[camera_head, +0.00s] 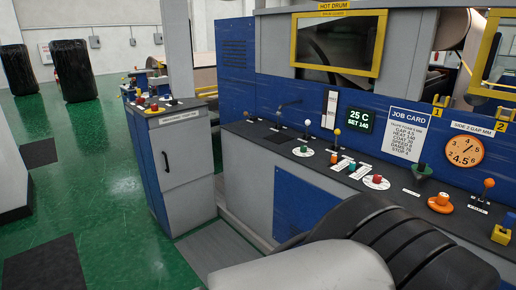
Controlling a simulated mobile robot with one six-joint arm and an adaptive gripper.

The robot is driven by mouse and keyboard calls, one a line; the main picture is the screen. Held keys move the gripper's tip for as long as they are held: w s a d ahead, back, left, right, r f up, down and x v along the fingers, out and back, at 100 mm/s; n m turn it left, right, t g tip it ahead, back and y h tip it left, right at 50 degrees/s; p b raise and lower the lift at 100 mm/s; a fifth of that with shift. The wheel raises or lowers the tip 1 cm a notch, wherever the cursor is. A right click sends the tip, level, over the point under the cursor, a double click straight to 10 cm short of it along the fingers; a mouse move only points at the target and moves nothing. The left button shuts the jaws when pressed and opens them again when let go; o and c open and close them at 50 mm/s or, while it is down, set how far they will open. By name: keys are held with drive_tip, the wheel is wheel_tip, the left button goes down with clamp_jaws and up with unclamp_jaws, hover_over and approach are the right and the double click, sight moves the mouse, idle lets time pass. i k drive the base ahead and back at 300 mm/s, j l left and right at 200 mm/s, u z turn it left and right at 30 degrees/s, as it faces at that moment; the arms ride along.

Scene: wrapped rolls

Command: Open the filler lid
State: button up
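I cannot pick out a filler lid by any readable label. A dark flat plate with a bent black handle (287,104) sits at the left end of the long console top (235,126); whether this is the lid is too small to tell. My gripper is not in view. A large grey and black rounded part of my own arm fills the bottom middle and right and hides the console front there.
Knobs and levers line the console, including an orange knob (440,203). A grey cabinet (187,162) with buttons on top stands left of it. Behind is a blue machine with a yellow-framed window (338,42). Green floor (105,175) at left is largely clear, with dark mats.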

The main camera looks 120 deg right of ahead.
sight(421, 169)
drive_tip(key=z, duration=5.25)
drive_tip(key=i, duration=0.6)
drive_tip(key=i+j+z, duration=0.1)
drive_tip(key=i, duration=0.55)
drive_tip(key=i+j, duration=0.15)
drive_tip(key=i, duration=0.45)
drive_tip(key=i+j+z, duration=0.1)
drive_tip(key=i, duration=0.55)
